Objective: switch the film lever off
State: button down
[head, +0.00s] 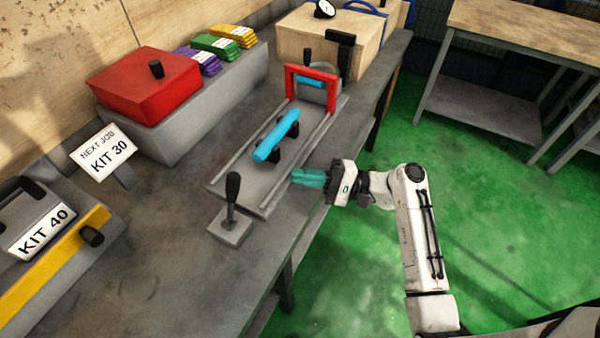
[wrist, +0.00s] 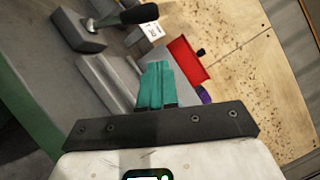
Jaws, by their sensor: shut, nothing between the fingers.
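The lever (head: 232,197) has a black knob on a thin metal stem and stands on a small grey base at the front of the bench. It looks about upright in the head view. In the wrist view the lever (wrist: 139,14) is at the top, left of centre. I see no label on it. My gripper (head: 294,177) has teal fingers, shut and empty. It is to the right of the lever and beyond it, apart from it, by the near right edge of the grinder bed. The shut fingers (wrist: 156,84) also show in the wrist view.
The grinder bed (head: 225,183) holds a blue cylinder (head: 277,136) and a red frame (head: 312,72). A red box (head: 145,86) stands behind. KIT 30 (head: 104,153) and KIT 40 (head: 42,232) signs are at left. Bare bench (head: 170,240) lies left of the lever.

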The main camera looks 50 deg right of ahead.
aim_at(231, 201)
jog(key=p+x, duration=0.1)
jog(key=x, duration=0.6)
jog(key=shift+r, duration=0.15)
jog(key=a+p, duration=0.1)
jog(key=a+r+p, duration=0.1)
jog(key=a, duration=0.1)
jog(key=shift+w+a+r, duration=0.2)
jog(key=shift+a, duration=0.15)
